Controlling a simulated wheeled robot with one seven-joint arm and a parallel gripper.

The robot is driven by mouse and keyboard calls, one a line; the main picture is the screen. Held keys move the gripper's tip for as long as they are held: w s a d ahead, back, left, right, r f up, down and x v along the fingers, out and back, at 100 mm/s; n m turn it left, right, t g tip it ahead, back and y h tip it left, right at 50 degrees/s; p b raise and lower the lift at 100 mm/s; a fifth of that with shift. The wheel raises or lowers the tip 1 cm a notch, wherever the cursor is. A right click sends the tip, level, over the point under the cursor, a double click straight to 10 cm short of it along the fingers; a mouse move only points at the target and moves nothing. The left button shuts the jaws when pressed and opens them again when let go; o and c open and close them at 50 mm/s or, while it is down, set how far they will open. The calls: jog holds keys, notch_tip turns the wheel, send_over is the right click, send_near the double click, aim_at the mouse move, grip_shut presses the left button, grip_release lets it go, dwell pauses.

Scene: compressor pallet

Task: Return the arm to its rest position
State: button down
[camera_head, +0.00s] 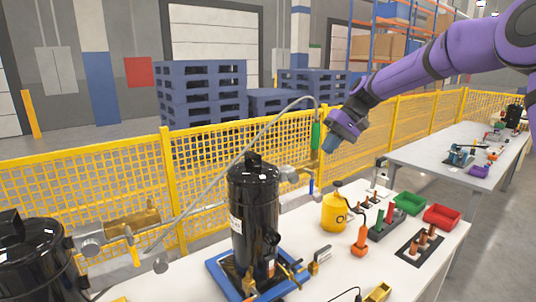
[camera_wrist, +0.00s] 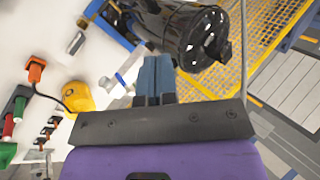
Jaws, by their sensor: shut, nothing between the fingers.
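My purple arm (camera_head: 425,68) reaches in from the upper right in the head view. My gripper (camera_head: 328,146) hangs at its end, above the far edge of the white table and to the right of the black compressor (camera_head: 254,212). In the wrist view the two blue-grey fingers of my gripper (camera_wrist: 154,62) are together with nothing between them. The compressor (camera_wrist: 192,35) lies just beyond the fingertips in that view. It stands upright on a blue frame (camera_head: 222,268). A grey hose with a green part (camera_head: 316,136) passes close beside my gripper in the head view.
A yellow container (camera_head: 335,212), an orange tool (camera_head: 360,238), a green bin (camera_head: 408,203) and a red bin (camera_head: 442,216) stand on the table (camera_head: 425,255). Yellow mesh fence (camera_head: 120,180) runs behind. Another compressor (camera_head: 32,262) is at the left. A second table (camera_head: 420,155) stands at the right.

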jog(key=s+d+r+m+t+h, duration=0.1)
jog(key=s+d+r+t+h, duration=0.2)
jog(key=s, duration=0.9)
jog(key=s+d+r+t+h, duration=0.1)
jog(key=s+d+r+h, duration=0.3)
jog(key=s, duration=0.7)
jog(key=s+d+f+t, duration=0.1)
jog(key=s+d, duration=0.2)
jog(key=s, duration=0.6)
jog(key=s+d+f+m+t, duration=0.1)
jog(key=s+d+t, duration=0.1)
jog(key=s, duration=0.7)
jog(key=shift+s+d+f, duration=0.15)
jog(key=shift+d+f, duration=0.15)
jog(key=shift+d, duration=0.25)
